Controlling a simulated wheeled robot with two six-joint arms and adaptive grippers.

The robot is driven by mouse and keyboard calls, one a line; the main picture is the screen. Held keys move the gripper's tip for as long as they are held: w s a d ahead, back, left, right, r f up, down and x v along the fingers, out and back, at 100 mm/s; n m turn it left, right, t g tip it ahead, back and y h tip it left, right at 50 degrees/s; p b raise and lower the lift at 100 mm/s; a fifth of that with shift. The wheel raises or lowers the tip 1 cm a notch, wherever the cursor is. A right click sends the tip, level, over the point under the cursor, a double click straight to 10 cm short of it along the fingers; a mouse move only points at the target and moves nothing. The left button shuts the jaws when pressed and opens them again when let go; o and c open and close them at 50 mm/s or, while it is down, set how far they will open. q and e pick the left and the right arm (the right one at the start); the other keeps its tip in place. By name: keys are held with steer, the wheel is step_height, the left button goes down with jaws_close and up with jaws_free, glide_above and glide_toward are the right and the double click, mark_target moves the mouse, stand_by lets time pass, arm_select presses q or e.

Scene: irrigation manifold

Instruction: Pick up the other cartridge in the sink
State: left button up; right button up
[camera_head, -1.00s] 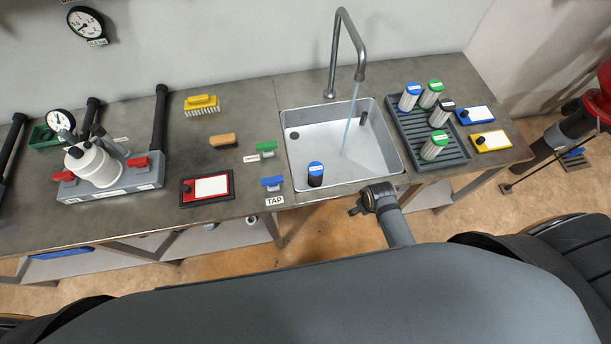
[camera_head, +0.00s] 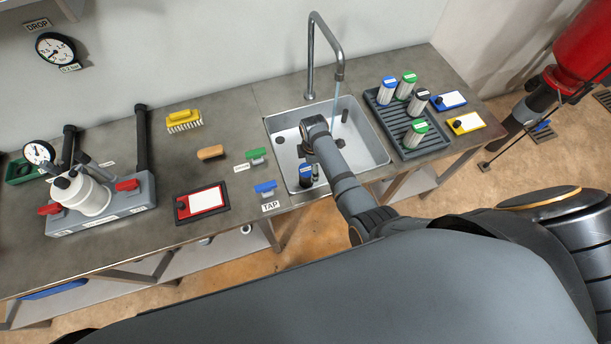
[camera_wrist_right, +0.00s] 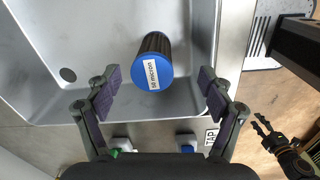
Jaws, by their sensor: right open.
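The cartridge (camera_head: 306,177) with a blue cap and dark body stands in the front left of the sink (camera_head: 374,150). In the right wrist view it (camera_wrist_right: 153,69) stands upright, with a white label on its cap. My right gripper (camera_head: 311,164) reaches into the sink above it, its fingers partly hidden by my arm. In the right wrist view my right gripper (camera_wrist_right: 158,80) is open, one finger on each side of the cartridge's near edge, not visibly touching it. My left gripper (camera_wrist_right: 260,125) shows small at the right of that view, over the floor, its fingers apart.
Water runs from the tall faucet (camera_head: 336,60) into the sink. A dark drying rack (camera_head: 390,128) at the right holds several cartridges. A blue valve-like piece (camera_head: 265,188) and the TAP label (camera_head: 271,206) lie left of the sink, with a red-framed board (camera_head: 203,203) beyond.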

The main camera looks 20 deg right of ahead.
mark_target(306, 169)
steer(key=shift+w+a+f+n, duration=0.2)
steer(key=shift+w+a+n, duration=0.55)
steer(key=shift+n, duration=0.25)
step_height(306, 169, down, 5)
steer(key=b, duration=0.5)
steer(key=shift+s+f+b, duration=0.1)
steer(key=shift+s+b, duration=0.05)
steer(key=shift+b, duration=0.25)
step_height(306, 169, down, 6)
steer(key=b, duration=0.7)
steer(key=shift+r, duration=0.4)
steer(key=c, duration=1.2)
steer(key=shift+o, duration=0.2)
